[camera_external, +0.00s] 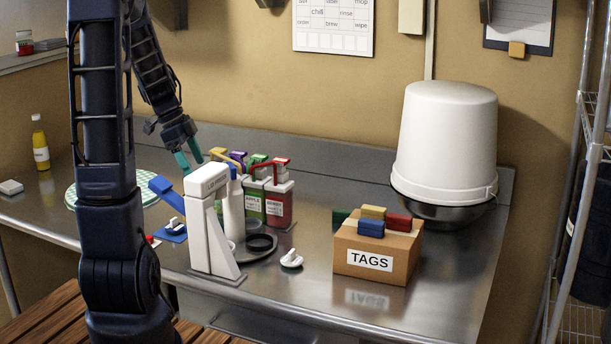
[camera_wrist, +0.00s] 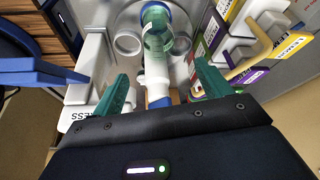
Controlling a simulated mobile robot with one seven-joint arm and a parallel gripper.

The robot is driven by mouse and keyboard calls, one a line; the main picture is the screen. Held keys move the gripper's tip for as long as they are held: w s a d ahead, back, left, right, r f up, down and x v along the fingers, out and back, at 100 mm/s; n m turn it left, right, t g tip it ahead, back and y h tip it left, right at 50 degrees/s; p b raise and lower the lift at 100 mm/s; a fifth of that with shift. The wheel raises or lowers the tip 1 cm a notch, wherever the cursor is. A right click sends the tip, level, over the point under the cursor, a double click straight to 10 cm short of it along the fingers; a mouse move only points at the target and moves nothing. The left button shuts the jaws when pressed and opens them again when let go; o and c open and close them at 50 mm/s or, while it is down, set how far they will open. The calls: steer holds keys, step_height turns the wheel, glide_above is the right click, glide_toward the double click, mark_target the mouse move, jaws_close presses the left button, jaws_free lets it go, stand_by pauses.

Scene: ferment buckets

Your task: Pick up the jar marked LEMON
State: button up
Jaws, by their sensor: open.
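The jar marked LEMON (camera_wrist: 293,46) shows at the right edge of the wrist view, with a white label and yellow edging. In the external view, a yellow pump top (camera_external: 218,152) stands at the left end of the row of pump jars; the body below it is hidden behind the white press. My gripper (camera_external: 188,154) is above the counter, left of that row. In the wrist view my gripper (camera_wrist: 162,88) has its teal fingers spread wide.
A white press (camera_external: 208,220) with a blue lever stands in front of the jars. Green APPLE (camera_external: 254,200) and red BERRY (camera_external: 279,200) jars stand to the right. A TAGS box (camera_external: 375,250) and an upturned white bucket (camera_external: 447,140) are farther right.

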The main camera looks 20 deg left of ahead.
steer(key=shift+s+a+x, duration=0.1)
steer(key=shift+a+x, duration=0.1)
steer(key=shift+x, duration=3.2)
steer(key=shift+s+a+x, duration=0.1)
steer(key=shift+a+x, duration=0.1)
steer(key=shift+x, duration=3.15)
steer(key=shift+f, duration=0.15)
steer(key=c, duration=1.1)
